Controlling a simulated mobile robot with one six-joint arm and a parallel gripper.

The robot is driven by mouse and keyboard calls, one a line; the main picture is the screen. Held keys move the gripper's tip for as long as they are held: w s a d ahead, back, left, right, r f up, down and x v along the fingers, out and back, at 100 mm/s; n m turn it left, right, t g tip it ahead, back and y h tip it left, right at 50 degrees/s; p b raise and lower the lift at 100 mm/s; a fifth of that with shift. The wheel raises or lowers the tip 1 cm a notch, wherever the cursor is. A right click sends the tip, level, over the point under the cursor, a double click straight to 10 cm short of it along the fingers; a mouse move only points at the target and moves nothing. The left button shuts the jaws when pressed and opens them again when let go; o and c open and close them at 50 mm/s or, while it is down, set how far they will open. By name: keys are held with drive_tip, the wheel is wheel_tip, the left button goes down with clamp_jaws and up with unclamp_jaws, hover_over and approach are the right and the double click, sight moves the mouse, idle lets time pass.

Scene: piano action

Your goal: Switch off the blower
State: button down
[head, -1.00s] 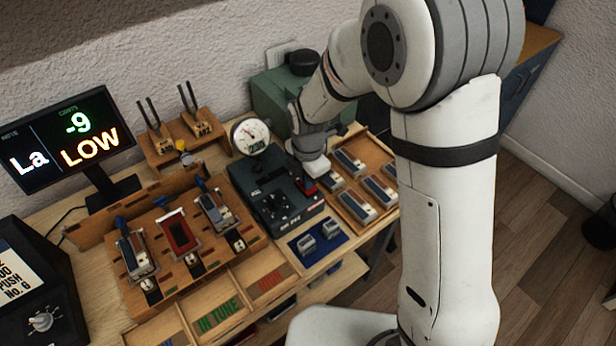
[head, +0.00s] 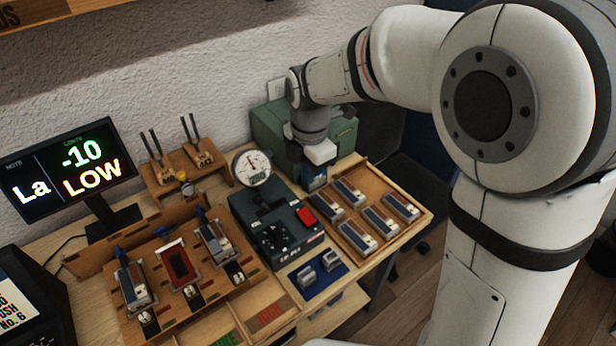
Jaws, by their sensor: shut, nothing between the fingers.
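A dark grey unit (head: 278,225) with a round gauge (head: 252,167) at its back stands mid-bench; it appears to be the blower unit. A bright red rocker switch (head: 306,217) sits on its right side and is in plain view. Which way the rocker is tipped is too small to tell. My gripper (head: 317,183) points down behind the switch, near the back left end of the wooden tray. It is shut and empty, apart from the switch. Its fingertips are small and dark, hard to make out.
The wooden tray (head: 425,215) with several reed blocks lies to the right of the unit. A green box (head: 268,130) stands behind. A blue mat (head: 322,287) with small metal parts lies in front. The screen (head: 68,172) reads La, -10, LOW.

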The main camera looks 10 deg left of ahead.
sight(304, 213)
drive_tip(key=shift+w+f+b, duration=0.1)
drive_tip(key=shift+f+b, duration=0.1)
drive_tip(key=shift+b, duration=0.9)
drive_tip(key=shift+r+t+y+b, duration=0.3)
drive_tip(key=shift+t+b, duration=0.05)
drive_tip(key=shift+t, duration=0.05)
drive_tip(key=shift+f, duration=0.15)
drive_tip(key=f, duration=0.4)
drive_tip(key=w+f+p, duration=0.1)
drive_tip(key=f, duration=0.4)
drive_tip(key=a+f+p, duration=0.1)
drive_tip(key=f, duration=0.3)
drive_tip(key=shift+w+f, duration=0.15)
drive_tip(key=shift+f, duration=0.2)
drive_tip(key=shift+a, duration=0.1)
